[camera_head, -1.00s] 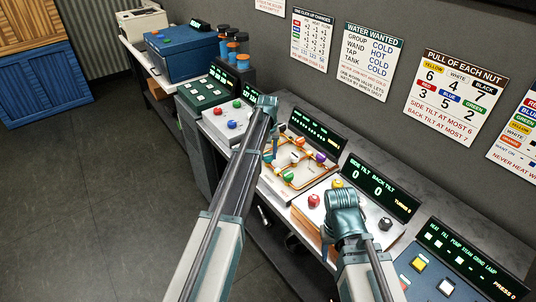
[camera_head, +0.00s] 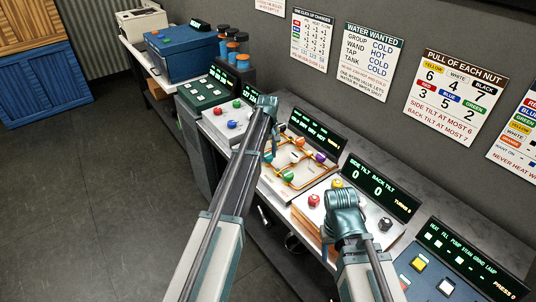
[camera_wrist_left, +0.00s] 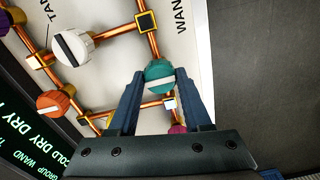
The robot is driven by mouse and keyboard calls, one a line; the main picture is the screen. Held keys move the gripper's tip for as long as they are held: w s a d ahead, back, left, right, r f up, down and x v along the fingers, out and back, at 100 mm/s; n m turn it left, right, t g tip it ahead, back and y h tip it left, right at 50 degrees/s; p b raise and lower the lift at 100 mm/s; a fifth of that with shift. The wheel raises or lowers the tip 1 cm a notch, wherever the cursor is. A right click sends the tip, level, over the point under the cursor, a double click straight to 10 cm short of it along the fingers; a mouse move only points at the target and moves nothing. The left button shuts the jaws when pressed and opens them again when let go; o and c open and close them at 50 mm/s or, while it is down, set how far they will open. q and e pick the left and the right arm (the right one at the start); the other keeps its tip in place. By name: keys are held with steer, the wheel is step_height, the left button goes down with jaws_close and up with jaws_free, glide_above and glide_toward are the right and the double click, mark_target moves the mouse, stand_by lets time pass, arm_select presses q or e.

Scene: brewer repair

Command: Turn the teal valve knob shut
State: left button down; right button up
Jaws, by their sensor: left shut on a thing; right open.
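The teal valve knob (camera_wrist_left: 160,80) is a round knob with a pale stripe, on a white board with copper pipes in the left wrist view. My left gripper (camera_wrist_left: 161,72) is shut on it, one dark finger on each side. The stripe runs nearly crosswise between the fingers. In the head view my left gripper (camera_head: 270,157) reaches down at the left side of the valve board (camera_head: 265,187), and the arm hides part of the board. My right gripper (camera_head: 343,215) hangs over the neighbouring nut panel; its fingertips are mostly hidden by its own wrist.
The valve display (camera_head: 314,128) stands behind the board. The tilt display (camera_head: 371,188) shows zeros. A button panel (camera_head: 440,275) is at right.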

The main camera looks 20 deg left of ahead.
mark_target(268, 155)
arm_select(q)
steer(key=shift+c, duration=1.7)
jaws_free()
steer(key=shift+r, duration=0.1)
step_height(268, 155, up, 14)
steer(key=p, duration=1.4)
steer(key=shift+f, duration=0.2)
